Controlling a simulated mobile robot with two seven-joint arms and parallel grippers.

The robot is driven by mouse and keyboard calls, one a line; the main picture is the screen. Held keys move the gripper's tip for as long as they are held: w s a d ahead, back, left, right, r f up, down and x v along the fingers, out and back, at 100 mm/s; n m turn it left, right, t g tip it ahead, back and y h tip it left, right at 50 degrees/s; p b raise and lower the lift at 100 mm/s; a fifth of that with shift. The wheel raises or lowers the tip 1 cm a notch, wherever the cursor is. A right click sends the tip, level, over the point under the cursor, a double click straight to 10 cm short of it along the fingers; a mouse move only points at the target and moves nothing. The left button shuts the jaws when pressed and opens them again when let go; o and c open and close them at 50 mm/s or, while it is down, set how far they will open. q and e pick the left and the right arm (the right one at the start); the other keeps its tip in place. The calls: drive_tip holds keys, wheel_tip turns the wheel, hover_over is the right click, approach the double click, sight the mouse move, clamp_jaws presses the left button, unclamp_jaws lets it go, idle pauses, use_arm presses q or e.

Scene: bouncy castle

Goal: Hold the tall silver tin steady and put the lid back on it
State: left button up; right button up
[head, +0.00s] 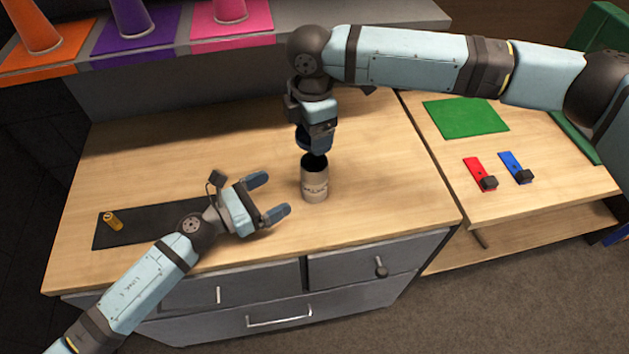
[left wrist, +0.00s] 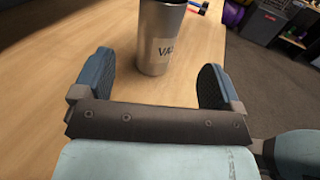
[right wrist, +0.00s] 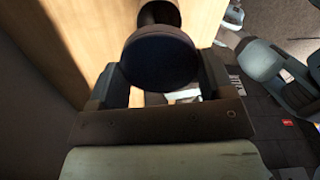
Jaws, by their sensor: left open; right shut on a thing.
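The tall silver tin (head: 314,184) stands upright on the wooden top, its dark mouth facing up. A label with partly readable letters shows on it in the left wrist view (left wrist: 157,45). My left gripper (head: 275,195) is open and empty, low and left of the tin, with its fingers pointing toward it and apart from it. My right gripper (head: 316,146) points down just above the tin. It is shut on the dark round lid (right wrist: 160,60), with the tin's mouth (right wrist: 160,13) beyond it.
A black mat (head: 150,226) with a small gold can (head: 112,221) lies at the left. A right-hand table holds a green sheet (head: 465,118), a red piece (head: 475,168) and a blue piece (head: 512,162).

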sight(304, 177)
use_arm(q)
drive_tip(key=x, duration=1.1)
drive_tip(key=shift+w+d, duration=0.15)
drive_tip(key=shift+d, duration=0.1)
drive_tip(key=c, duration=1.4)
use_arm(e)
drive_tip(key=shift+f, duration=2.5)
